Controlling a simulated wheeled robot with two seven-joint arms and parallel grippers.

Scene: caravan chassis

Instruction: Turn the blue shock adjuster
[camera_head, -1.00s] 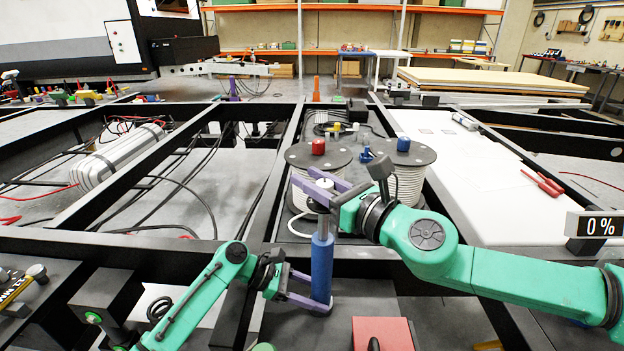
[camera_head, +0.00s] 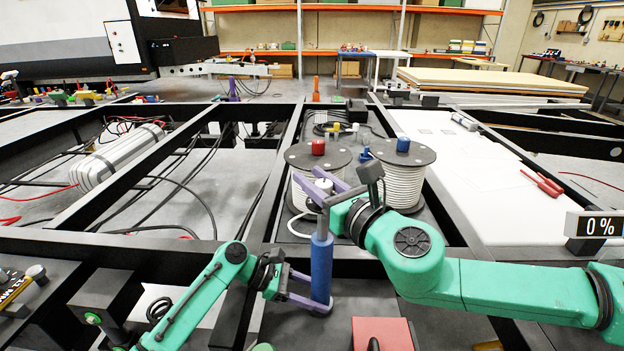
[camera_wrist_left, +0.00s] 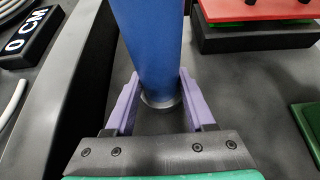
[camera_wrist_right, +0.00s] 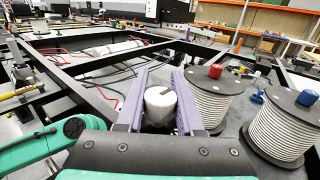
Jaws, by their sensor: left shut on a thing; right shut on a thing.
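My right gripper (camera_head: 322,193) is shut on the white cap at the top, which has a dark slot mark in the right wrist view. The bottom of the shock is partly hidden by the left fingers.
Two cable spools (camera_head: 318,158) (camera_head: 403,165) with red and blue knobs stand just behind my right gripper. A red block (camera_head: 382,334) lies to the right of the shock's base. A sign (camera_head: 594,225) reads "0 %". Black frame beams surround the shock.

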